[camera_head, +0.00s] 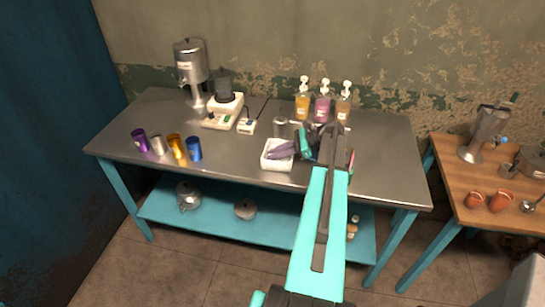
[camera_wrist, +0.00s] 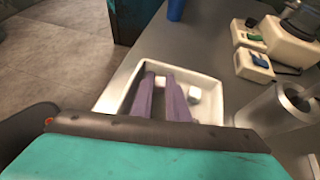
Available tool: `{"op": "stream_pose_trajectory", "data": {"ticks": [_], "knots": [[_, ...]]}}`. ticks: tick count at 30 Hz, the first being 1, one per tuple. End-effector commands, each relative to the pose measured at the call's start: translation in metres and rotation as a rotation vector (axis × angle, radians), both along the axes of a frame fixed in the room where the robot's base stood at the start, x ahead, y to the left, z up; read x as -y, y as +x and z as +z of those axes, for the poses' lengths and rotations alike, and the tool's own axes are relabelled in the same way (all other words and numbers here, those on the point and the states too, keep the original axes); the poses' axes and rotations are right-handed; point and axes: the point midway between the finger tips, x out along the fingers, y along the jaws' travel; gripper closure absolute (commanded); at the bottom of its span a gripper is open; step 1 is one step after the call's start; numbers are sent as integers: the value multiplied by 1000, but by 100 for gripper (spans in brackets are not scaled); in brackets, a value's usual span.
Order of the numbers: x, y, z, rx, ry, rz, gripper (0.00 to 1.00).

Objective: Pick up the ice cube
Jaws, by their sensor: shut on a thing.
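A white tray (camera_head: 276,167) stands near the front edge of the steel table, and it also shows in the wrist view (camera_wrist: 213,77). My gripper (camera_head: 274,152) reaches into it from the right. In the wrist view, the purple fingers of my gripper (camera_wrist: 160,76) point down into the tray, shut on a small pale ice cube (camera_wrist: 160,82) that is mostly hidden between them. Another pale ice cube (camera_wrist: 194,95) lies in the tray just right of the fingers.
Several coloured cups (camera_head: 176,146) stand left of the tray. A metal cup (camera_wrist: 275,110) is close on the tray's right in the wrist view. Pump bottles (camera_head: 322,105) stand at the back, and a white scale-like device (camera_head: 222,119) and a metal dispenser (camera_head: 190,70) at the back left.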

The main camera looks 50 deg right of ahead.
Motion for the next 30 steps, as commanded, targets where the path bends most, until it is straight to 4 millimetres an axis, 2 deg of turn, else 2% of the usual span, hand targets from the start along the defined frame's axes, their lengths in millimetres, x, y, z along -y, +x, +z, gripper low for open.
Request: {"op": "stream_pose_trajectory", "data": {"ticks": [13, 23, 30], "knots": [[1, 0, 6, 0, 0, -1, 100], [1, -1, 34, 1, -3, -2, 100], [-33, -4, 36, 0, 0, -1, 100]]}}
